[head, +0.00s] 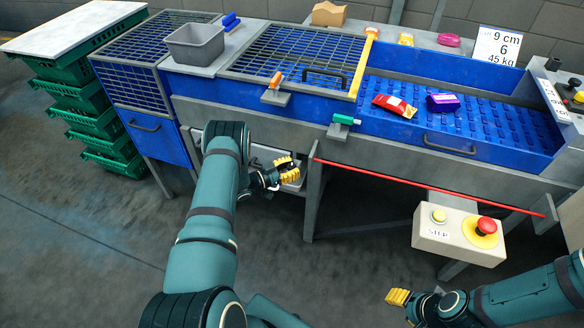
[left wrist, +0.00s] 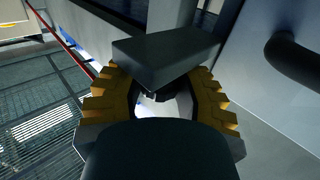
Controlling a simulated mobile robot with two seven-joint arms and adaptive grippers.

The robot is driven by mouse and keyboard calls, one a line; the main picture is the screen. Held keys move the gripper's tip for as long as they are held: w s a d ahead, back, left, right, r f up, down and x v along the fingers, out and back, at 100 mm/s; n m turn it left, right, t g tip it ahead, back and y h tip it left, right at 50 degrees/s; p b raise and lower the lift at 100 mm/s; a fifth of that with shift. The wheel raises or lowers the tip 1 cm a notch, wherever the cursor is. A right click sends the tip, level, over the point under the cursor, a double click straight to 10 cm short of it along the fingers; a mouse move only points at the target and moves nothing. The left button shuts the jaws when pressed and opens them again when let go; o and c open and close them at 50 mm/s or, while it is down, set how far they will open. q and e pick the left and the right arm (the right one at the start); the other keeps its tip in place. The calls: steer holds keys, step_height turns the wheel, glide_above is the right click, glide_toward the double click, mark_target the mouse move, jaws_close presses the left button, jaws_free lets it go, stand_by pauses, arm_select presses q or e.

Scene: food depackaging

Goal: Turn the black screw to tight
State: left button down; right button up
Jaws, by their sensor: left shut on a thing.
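My left gripper (head: 287,169) reaches under the front of the blue machine, beside its grey frame. In the left wrist view its yellow-padded fingers (left wrist: 158,106) are closed around a small black piece (left wrist: 153,96), which appears to be the black screw. Most of it is hidden by the fingers and by a dark grey block (left wrist: 168,58) just beyond them. Its turn angle and tightness cannot be read. The screw cannot be made out in the head view. My right gripper (head: 398,297) is low at the right, away from the machine; its finger gap is unclear.
A thin red bar (head: 430,187) runs along the machine's lower front. A stop-button box (head: 440,243) hangs at the right. A dark curved handle (left wrist: 292,62) is close by at the right in the wrist view. Green crates (head: 95,125) stand at the far left.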

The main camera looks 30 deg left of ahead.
arm_select(q)
steer(key=shift+m+g+h, duration=1.9)
steer(key=shift+h, duration=0.4)
steer(key=c, duration=0.6)
jaws_free()
